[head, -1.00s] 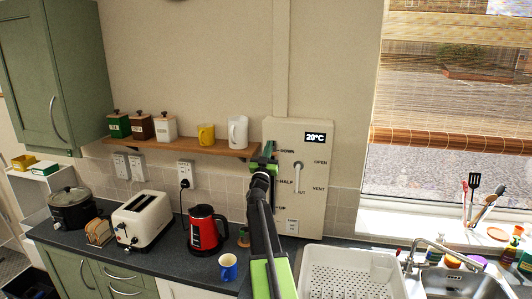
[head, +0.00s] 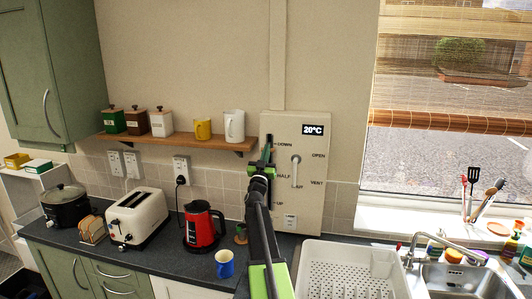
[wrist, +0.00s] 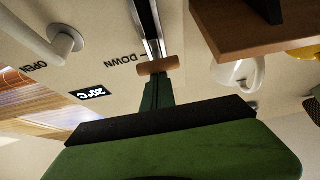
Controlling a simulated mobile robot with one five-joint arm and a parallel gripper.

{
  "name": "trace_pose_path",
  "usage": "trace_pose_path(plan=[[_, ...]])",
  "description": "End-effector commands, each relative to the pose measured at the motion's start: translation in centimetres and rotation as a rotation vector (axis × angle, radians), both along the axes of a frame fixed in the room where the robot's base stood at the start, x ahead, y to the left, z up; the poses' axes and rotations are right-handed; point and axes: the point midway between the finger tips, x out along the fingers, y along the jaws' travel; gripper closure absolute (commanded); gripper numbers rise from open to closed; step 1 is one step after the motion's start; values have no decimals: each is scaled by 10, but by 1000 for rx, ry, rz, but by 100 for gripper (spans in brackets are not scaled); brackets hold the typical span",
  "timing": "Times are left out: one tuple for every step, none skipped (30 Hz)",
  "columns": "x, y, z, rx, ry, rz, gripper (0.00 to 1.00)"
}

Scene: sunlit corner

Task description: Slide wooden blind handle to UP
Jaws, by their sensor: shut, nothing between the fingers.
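The wooden blind handle (wrist: 158,67) is a small peg across a dark vertical slot, seen upside down in the wrist view. The slot's top (head: 270,138) shows in the head view on the pale wall panel (head: 312,215), marked DOWN at top, HALF in the middle and UP low down. My gripper (head: 265,157) is shut and empty at the slot, between DOWN and HALF. In the wrist view my green gripper tip (wrist: 160,92) lies right at the handle's upper side and seems to touch it. In the head view my gripper hides the handle.
A white lever (head: 295,172) with OPEN and VENT labels stands right of the slot. A wooden shelf (head: 170,141) with canisters and mugs ends just left of the panel. The bamboo blind (head: 440,118) partly covers the window. Kettle, mug and dish rack stand below.

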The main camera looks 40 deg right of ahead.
Motion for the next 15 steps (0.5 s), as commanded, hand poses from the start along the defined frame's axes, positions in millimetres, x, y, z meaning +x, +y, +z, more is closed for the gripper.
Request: trace_pose_path(plan=[[0,0,-18,2,0,1,100],[0,0,-24,3,1,1,100],[0,0,-33,3,1,1,100],[0,0,-40,3,1,1,100],[0,0,-48,3,1,1,100],[0,0,-59,3,1,1,100],[0,0,-67,3,1,1,100],[0,0,-76,3,1,1,100],[0,0,-89,3,1,1,100],[0,0,-98,3,1,1,100],[1,0,-108,3,1,1,100],[1,0,-121,3,1,1,100],[1,0,-131,3,1,1,100],[1,0,-141,3,1,1,100],[1,0,-155,3,1,2,100]])
